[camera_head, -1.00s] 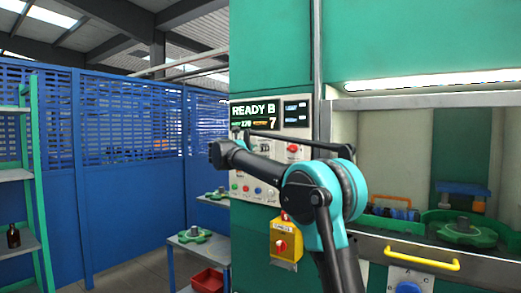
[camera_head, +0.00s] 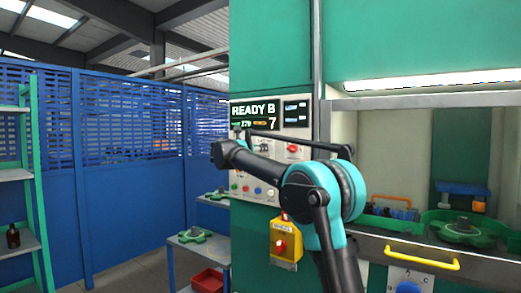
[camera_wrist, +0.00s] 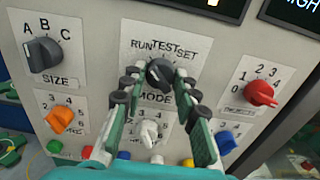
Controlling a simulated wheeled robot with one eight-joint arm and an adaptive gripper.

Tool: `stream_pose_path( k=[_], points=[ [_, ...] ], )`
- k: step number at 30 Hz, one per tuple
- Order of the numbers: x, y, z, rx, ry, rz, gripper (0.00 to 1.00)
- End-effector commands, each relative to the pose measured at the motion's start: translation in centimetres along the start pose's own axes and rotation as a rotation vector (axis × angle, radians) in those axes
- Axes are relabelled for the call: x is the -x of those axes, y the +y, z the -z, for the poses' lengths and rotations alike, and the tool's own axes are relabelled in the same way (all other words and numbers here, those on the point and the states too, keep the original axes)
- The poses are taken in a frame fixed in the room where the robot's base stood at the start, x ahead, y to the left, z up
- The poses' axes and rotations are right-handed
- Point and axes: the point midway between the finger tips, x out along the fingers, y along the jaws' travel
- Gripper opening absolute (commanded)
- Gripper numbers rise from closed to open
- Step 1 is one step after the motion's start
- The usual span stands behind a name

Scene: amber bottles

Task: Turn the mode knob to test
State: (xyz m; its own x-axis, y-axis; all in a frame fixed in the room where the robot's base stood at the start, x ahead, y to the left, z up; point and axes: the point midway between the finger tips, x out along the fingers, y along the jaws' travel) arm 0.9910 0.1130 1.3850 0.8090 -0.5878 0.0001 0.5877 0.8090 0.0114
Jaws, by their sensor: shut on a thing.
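The black mode knob (camera_wrist: 159,72) is in the upper middle of the wrist view, on a white plate (camera_wrist: 133,48) lettered RUN, TEST and SET above and MODE below. The fingertips of my gripper (camera_wrist: 158,76) are on either side of the knob, shut on it. The knob's pointer is partly hidden between the fingers, so I cannot tell exactly which label it points at. In the head view my arm reaches to the control panel (camera_head: 243,184), and the knob is too small or hidden to make out there.
Near the mode knob are a black size knob (camera_wrist: 44,54), a red knob (camera_wrist: 261,93), an orange knob (camera_wrist: 60,119) and a white knob (camera_wrist: 149,132). Coloured buttons lie below. In the head view a yellow box (camera_head: 285,240) hangs under the panel; a yellow handle (camera_head: 421,258) sticks out at right.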

Motion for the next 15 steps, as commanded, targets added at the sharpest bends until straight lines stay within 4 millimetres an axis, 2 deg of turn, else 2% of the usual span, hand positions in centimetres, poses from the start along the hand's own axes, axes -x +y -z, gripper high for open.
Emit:
stream_pose_path(
  k=[8, 15],
  points=[
    [0.02, 0.01, 0.01, -0.113, 0.000, 0.000, 0.01],
    [0.02, 0.01, 0.01, -0.307, 0.000, 0.000, 0.01]
  ],
)
